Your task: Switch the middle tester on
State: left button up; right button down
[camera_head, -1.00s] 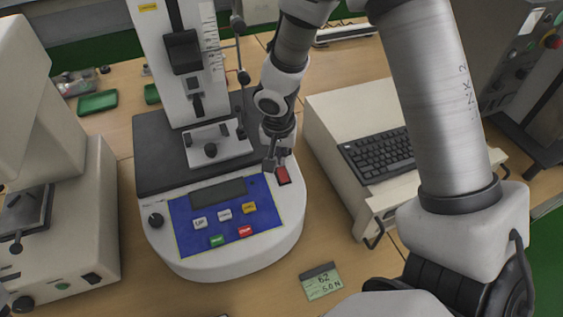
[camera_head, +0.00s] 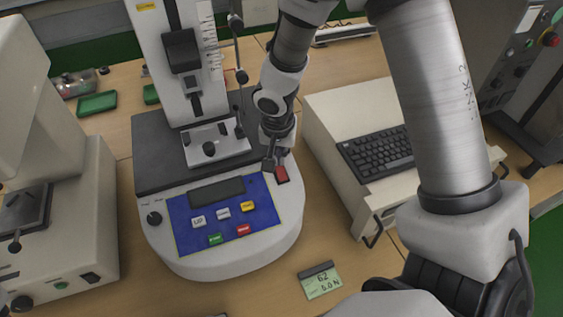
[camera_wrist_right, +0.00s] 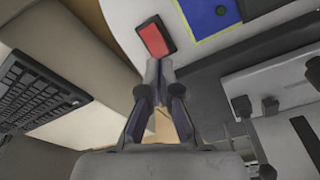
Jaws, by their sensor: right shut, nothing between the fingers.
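The middle tester (camera_head: 286,221) is a white machine with a dark top plate, a tall column and a blue panel. Its display (camera_head: 216,191) looks dark. A red rocker switch (camera_head: 282,174) in a black frame sits right of the panel. It also shows in the right wrist view (camera_wrist_right: 155,38). My right gripper (camera_head: 271,164) is shut and empty, its fingertips beside the switch at its edge. In the right wrist view the closed fingertips (camera_wrist_right: 158,64) point at the switch's near edge. I cannot tell if they touch it. My left gripper is not in view.
A pale housing with a black keyboard (camera_head: 378,155) stands to the right. Another white tester (camera_head: 70,225) stands at the left. A green label card (camera_head: 322,281) lies on the wooden bench in front. Green trays (camera_head: 97,103) lie behind.

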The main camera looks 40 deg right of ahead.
aim_at(280, 169)
jog(key=shift+f+b, duration=0.45)
jog(key=shift+b, duration=0.1)
dwell(0.5)
jog(key=shift+d+f+b, duration=0.15)
jog(key=shift+f+b, duration=0.45)
jog(key=shift+a+f, duration=0.1)
jog(key=shift+a, duration=0.2)
jog(key=shift+d+f+b, duration=0.1)
jog(key=shift+b, duration=0.2)
jog(key=shift+r, duration=0.2)
notch_tip(280, 169, up, 7)
jog(key=p, duration=0.5)
jog(key=shift+f, duration=0.1)
